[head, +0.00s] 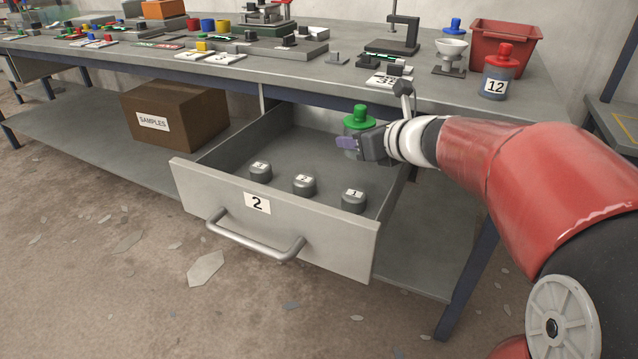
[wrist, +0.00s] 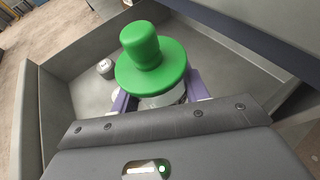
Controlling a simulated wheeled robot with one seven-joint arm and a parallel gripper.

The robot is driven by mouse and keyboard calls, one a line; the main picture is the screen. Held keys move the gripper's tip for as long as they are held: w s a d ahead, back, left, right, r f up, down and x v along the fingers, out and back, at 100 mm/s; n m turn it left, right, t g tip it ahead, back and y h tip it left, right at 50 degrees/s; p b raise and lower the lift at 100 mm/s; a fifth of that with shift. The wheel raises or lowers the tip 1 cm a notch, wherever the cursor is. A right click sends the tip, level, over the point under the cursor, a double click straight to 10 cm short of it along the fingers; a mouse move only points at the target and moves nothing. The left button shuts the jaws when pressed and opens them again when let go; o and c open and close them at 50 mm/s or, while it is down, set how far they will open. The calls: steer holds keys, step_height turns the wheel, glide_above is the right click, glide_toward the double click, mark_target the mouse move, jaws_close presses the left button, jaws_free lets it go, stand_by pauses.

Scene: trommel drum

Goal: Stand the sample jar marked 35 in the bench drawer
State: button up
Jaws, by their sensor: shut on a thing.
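A sample jar with a green lid (head: 359,116) is held in my gripper (head: 350,143) over the back right part of the open bench drawer (head: 275,237). The green lid (wrist: 152,62) fills the middle of the wrist view, with the purple fingers (wrist: 160,97) on either side of the jar body. The jar looks about upright. Its number is hidden, and I cannot tell whether its base touches the drawer floor. The drawer front bears a label 2 and a bar handle.
Three small grey numbered weights (head: 304,184) stand near the drawer front. The bench top (head: 350,75) overhangs the drawer's back. A jar marked 12 with a red lid (head: 497,75) and a red bin (head: 505,42) stand on the bench. A SAMPLES box (head: 175,115) sits on the lower shelf.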

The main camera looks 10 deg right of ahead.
steer(key=b, duration=0.3)
glide_above(319, 159)
steer(key=s+d, duration=0.1)
steer(key=s, duration=0.1)
step_height(319, 159, down, 7)
steer(key=shift+r, duration=0.2)
steer(key=shift+w+a+f, duration=0.25)
steer(key=shift+w+f, duration=0.25)
steer(key=shift+w, duration=0.05)
steer(key=shift+w+a+f, duration=0.25)
steer(key=shift+w+f, duration=0.25)
steer(key=shift+w, duration=0.05)
steer(key=shift+f+b, duration=0.15)
steer(key=shift+b, duration=0.2)
steer(key=o, duration=1)
